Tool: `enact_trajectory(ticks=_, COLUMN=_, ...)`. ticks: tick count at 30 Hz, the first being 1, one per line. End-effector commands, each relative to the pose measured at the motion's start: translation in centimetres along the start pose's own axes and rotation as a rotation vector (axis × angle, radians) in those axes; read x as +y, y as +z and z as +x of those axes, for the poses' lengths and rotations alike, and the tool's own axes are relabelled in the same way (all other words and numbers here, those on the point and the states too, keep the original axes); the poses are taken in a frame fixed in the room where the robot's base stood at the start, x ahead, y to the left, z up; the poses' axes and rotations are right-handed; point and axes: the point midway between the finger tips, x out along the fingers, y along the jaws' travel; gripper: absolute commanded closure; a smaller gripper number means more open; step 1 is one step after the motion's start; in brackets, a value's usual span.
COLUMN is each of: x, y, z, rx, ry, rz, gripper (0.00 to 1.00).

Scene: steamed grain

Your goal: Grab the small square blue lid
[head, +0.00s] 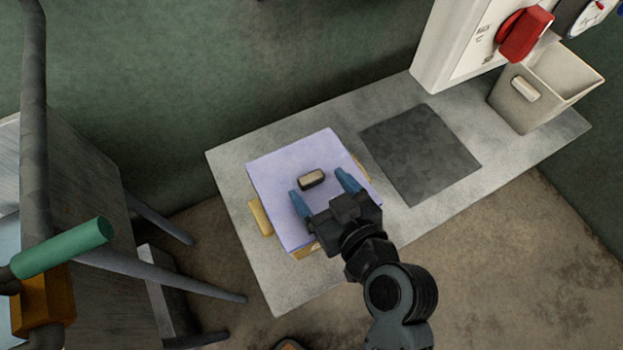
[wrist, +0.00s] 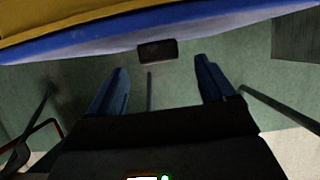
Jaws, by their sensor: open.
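The small square blue lid (head: 278,162) looks pale lavender-blue in the head view and lies on a yellow container (head: 260,217), with a short beige and dark handle (head: 312,179) on top. My gripper (head: 318,184) is open over the lid, its two blue fingers to either side of the handle in the picture. In the wrist view, the lid (wrist: 90,47) crosses the top as a blue band, with the yellow container (wrist: 70,20) beyond it. The dark handle (wrist: 157,51) shows between and slightly past the fingertips of my gripper (wrist: 161,64), with a gap on both sides.
The container stands on a grey slab (head: 240,165) with a dark square plate (head: 420,152) to its right. A beige bin (head: 520,118) and a white machine with a red part (head: 525,33) stand at the back right. A metal frame with a green handle (head: 65,248) is at left.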

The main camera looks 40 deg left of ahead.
Motion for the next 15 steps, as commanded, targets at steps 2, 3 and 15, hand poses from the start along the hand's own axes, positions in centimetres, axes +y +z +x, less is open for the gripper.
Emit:
enact_trajectory(ticks=2, x=0.0, y=-0.2, z=1.2, rx=0.0, ry=-0.001, rz=-0.001, gripper=0.17)
enact_trajectory(ticks=3, x=0.0, y=-0.1, z=1.8, rx=0.0, ry=0.0, rz=-0.001, gripper=0.17)
enact_trajectory(ticks=15, x=0.0, y=0.0, z=3.0, rx=0.001, ry=0.001, rz=0.001, gripper=0.18)
